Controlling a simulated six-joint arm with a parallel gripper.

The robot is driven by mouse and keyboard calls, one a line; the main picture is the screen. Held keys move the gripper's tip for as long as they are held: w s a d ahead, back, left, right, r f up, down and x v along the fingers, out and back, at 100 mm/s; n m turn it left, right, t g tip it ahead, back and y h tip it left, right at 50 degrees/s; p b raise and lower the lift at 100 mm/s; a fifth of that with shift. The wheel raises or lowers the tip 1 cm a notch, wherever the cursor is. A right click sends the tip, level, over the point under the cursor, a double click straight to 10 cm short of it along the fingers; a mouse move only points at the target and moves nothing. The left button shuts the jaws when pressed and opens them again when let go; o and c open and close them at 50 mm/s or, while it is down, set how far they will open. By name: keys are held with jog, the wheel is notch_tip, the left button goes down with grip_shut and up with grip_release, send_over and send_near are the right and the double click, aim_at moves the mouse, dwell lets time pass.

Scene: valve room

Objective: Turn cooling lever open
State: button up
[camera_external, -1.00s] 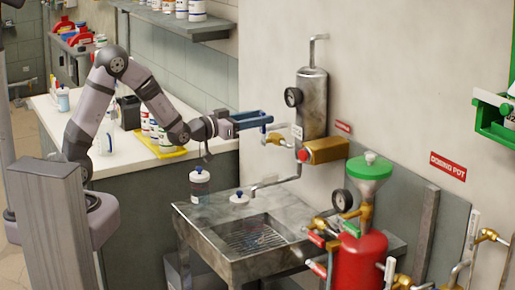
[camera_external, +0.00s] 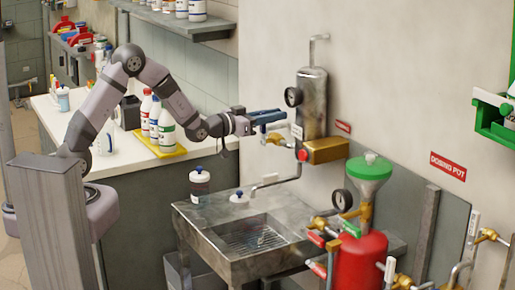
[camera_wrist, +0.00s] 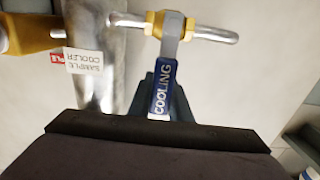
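The cooling lever (camera_wrist: 163,90) has a blue handle lettered COOLING and hangs from a yellow-collared valve on a metal pipe in the wrist view. In the external view the brass valve (camera_external: 277,139) sits left of the sample cooler, and its lever is small and partly hidden. My gripper (camera_external: 276,116) reaches right toward the wall, with its blue fingers beside and slightly above the valve. In the wrist view a dark blue finger (camera_wrist: 139,104) shows behind the handle. The gap between the fingers and any contact with the handle are unclear.
The metal sample cooler (camera_external: 313,92) with a gauge and brass block (camera_external: 326,150) is close to the right of my gripper. A steel sink (camera_external: 213,228) stands below. Bottles on a yellow tray (camera_external: 172,153) stand on the counter at left. A red dosing pot (camera_external: 361,262) stands lower right.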

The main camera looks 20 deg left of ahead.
grip_shut()
jog(key=shift+w+a, duration=0.1)
jog(key=n+b, duration=0.1)
jog(key=b, duration=0.1)
jog(key=w+a+n+b, duration=0.1)
jog(key=n+b, duration=0.1)
jog(key=shift+w+a+f, duration=0.25)
jog(key=shift+f, duration=0.1)
jog(key=shift+w+a+f+n+b, duration=0.55)
jog(key=shift+n+b, duration=0.3)
jog(key=shift+n, duration=0.65)
jog(key=shift+w+a+f+n+b, duration=0.55)
jog(key=shift+n+b, duration=0.35)
jog(key=shift+n, duration=0.6)
jog(key=shift+w+a+f+n+b, duration=0.5)
jog(key=shift+n+b, duration=0.35)
jog(key=shift+n, duration=0.65)
